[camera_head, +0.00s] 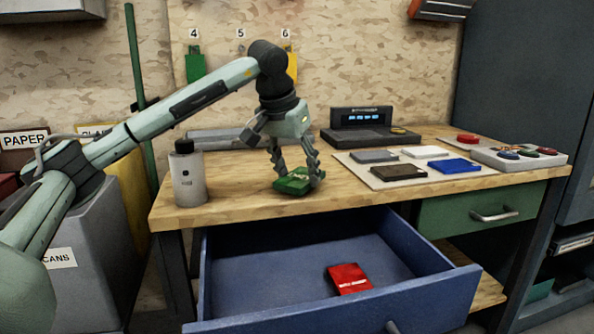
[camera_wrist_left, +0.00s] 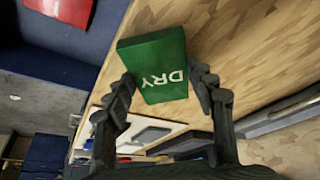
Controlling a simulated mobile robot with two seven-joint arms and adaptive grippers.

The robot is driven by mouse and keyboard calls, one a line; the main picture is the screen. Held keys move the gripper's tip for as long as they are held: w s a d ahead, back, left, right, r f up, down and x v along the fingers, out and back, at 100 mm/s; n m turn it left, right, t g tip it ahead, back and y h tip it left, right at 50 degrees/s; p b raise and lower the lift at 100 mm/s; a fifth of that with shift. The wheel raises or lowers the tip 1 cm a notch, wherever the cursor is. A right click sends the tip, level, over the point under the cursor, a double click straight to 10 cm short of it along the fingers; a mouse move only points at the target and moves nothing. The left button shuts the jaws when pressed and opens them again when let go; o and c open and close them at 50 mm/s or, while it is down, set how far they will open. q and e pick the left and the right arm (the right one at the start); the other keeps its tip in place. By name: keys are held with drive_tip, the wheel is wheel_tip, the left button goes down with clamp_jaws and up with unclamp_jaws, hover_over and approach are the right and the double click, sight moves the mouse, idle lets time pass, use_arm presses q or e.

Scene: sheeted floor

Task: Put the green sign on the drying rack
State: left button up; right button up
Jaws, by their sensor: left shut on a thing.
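The green sign (camera_head: 293,184) is a small green block with white "DRY" lettering, which reads sideways in the left wrist view (camera_wrist_left: 155,66). My left gripper (camera_head: 296,176) points down over the wooden workbench and is shut on the sign. Its two fingers (camera_wrist_left: 160,98) sit on either side of the block in the left wrist view. The sign is at or just above the bench top; I cannot tell if it touches. No drying rack can be identified for certain. My right gripper is not in view.
A blue drawer (camera_head: 227,290) stands open below the bench (camera_head: 240,207), with a red block (camera_head: 348,278) inside. A grey bottle (camera_head: 188,178) stands left of the gripper. A pale mat (camera_head: 376,182) with several flat blocks, a dark display device (camera_head: 360,128) and a button panel (camera_head: 556,160) occupy the right side.

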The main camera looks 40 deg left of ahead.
use_arm(q)
drive_tip(key=shift+f, duration=0.55)
drive_tip(key=o, duration=1.2)
drive_tip(key=shift+r, duration=0.1)
drive_tip(key=v, duration=1.1)
drive_tip(key=shift+s+r, duration=0.15)
drive_tip(key=shift+r, duration=0.25)
